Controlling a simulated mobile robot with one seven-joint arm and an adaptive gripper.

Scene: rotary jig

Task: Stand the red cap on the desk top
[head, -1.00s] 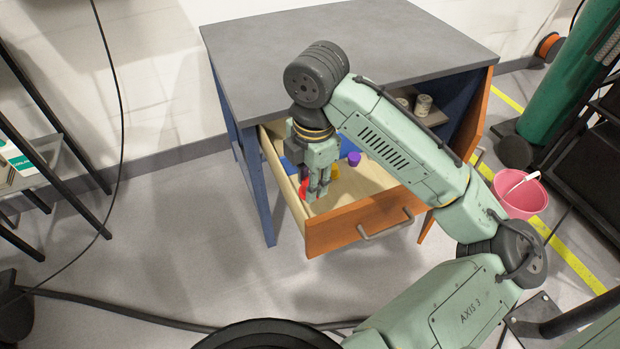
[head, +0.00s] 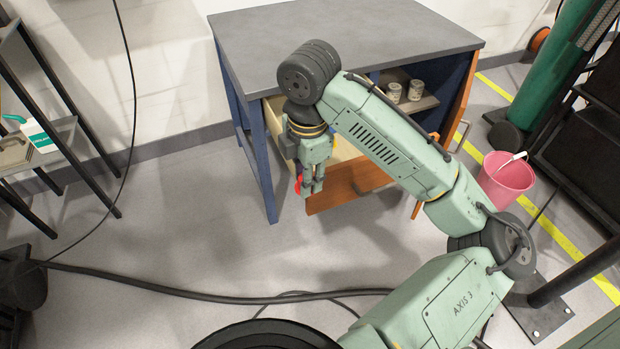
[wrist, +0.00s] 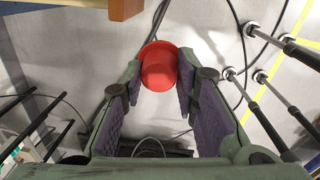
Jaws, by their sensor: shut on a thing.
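The red cap (wrist: 160,68) is held between the fingertips of my gripper (wrist: 160,82) in the wrist view. In the head view only a small red part of the cap (head: 299,184) shows beside my gripper (head: 311,190). My gripper points down, at the left end of the orange drawer front (head: 335,190) and below the level of the desk top. The grey desk top (head: 390,35) is bare where it shows; my arm covers part of its front edge.
The drawer front also shows at the top of the wrist view (wrist: 126,8). The drawer's inside is mostly hidden by my arm. Two jars (head: 415,90) stand in the open cabinet side. A pink bucket (head: 507,178) stands at right. A rack (head: 60,130) stands at left.

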